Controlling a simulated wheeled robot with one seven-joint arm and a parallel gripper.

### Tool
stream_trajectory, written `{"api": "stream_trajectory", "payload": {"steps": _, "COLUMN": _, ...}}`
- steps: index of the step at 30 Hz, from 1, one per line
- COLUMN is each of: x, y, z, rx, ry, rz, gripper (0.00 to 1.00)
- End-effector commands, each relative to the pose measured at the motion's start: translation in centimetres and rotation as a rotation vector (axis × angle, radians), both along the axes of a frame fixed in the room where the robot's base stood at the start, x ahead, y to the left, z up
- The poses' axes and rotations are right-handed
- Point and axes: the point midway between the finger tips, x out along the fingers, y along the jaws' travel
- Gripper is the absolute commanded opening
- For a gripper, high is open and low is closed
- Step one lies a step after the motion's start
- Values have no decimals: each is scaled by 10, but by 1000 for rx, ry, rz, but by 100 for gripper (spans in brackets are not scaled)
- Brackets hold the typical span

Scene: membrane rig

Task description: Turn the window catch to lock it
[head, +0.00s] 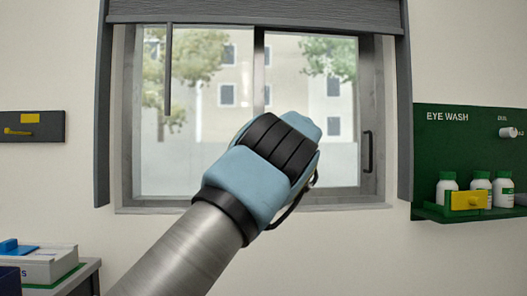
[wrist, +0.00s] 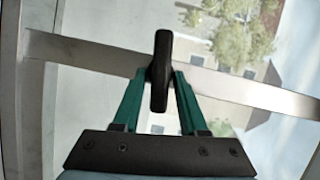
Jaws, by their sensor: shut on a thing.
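The window catch (wrist: 161,62) is a black, rounded lever in the wrist view. It stands across a pale grey window bar (wrist: 90,55), its long side roughly square to the bar. My gripper (wrist: 160,82) has green fingers on either side of the catch's lower part and is shut on it. In the head view, my blue and black wrist covers the lower middle of the window (head: 205,175), and the catch and fingertips are hidden behind it.
A black pull handle (head: 368,151) is on the window's right frame. A grey blind (head: 255,12) hangs above, with a rod (head: 168,70) at left. A green eye wash shelf (head: 470,145) with white bottles is at right. A drawer-like box (head: 40,265) stands lower left.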

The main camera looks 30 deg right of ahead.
Motion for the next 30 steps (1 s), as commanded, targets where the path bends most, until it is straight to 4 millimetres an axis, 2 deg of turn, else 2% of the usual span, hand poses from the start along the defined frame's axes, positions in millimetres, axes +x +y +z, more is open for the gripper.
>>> {"api": "stream_trajectory", "payload": {"steps": 1, "x": 0, "y": -1, "z": -5, "rx": 26, "ry": -10, "rz": 1, "gripper": 0}}
{"api": "stream_trajectory", "payload": {"steps": 10, "x": 0, "y": -1, "z": -5, "rx": 123, "ry": -54, "rz": 0, "gripper": 0}}
{"api": "stream_trajectory", "payload": {"steps": 26, "x": 0, "y": -1, "z": -4, "rx": 144, "ry": -63, "rz": 0, "gripper": 0}}
{"api": "stream_trajectory", "payload": {"steps": 27, "x": 0, "y": -1, "z": -4, "rx": 144, "ry": -63, "rz": 0, "gripper": 44}}
{"api": "stream_trajectory", "payload": {"steps": 30, "x": 0, "y": -1, "z": -4, "rx": 143, "ry": -64, "rz": 0, "gripper": 55}}
